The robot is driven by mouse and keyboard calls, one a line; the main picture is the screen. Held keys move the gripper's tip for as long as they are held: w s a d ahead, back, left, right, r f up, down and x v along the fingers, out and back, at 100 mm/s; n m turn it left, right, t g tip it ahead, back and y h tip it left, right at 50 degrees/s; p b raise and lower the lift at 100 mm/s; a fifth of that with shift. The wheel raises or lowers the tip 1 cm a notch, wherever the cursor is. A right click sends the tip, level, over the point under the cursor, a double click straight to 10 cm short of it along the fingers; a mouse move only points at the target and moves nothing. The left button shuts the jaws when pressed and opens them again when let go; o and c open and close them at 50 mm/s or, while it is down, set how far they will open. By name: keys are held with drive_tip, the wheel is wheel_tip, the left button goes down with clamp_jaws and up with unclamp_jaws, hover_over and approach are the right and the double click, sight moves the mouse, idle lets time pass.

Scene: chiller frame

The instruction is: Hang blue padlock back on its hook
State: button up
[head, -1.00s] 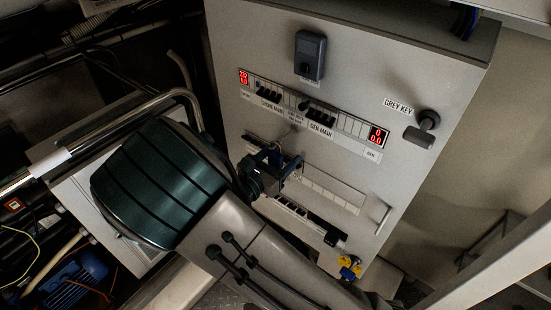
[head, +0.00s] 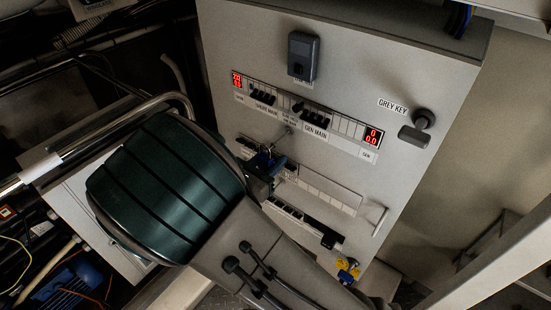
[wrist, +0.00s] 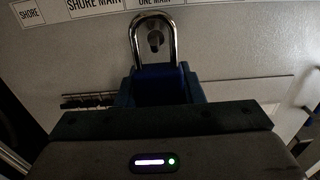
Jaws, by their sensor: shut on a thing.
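My gripper (head: 266,166) is shut on the blue padlock (wrist: 160,74), holding it by its body in front of the grey panel (head: 345,75). In the wrist view the silver shackle (wrist: 136,38) points up. A small metal hook (wrist: 155,40) on the panel appears within the shackle's loop. I cannot tell whether the shackle is around the hook or only in front of it. In the head view the hook (head: 289,130) shows just above my gripper, and my arm hides part of the gripper.
A breaker row (head: 310,112) with labels and red displays lies above the hook. A white rail (head: 325,187) and a slot with switches (head: 300,217) lie below. A grey key knob (head: 420,125) is at the right. A yellow and blue item (head: 347,270) is low on the panel.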

drive_tip(key=b+v, duration=0.2)
drive_tip(key=v, duration=1.4)
drive_tip(key=shift+b, duration=0.3)
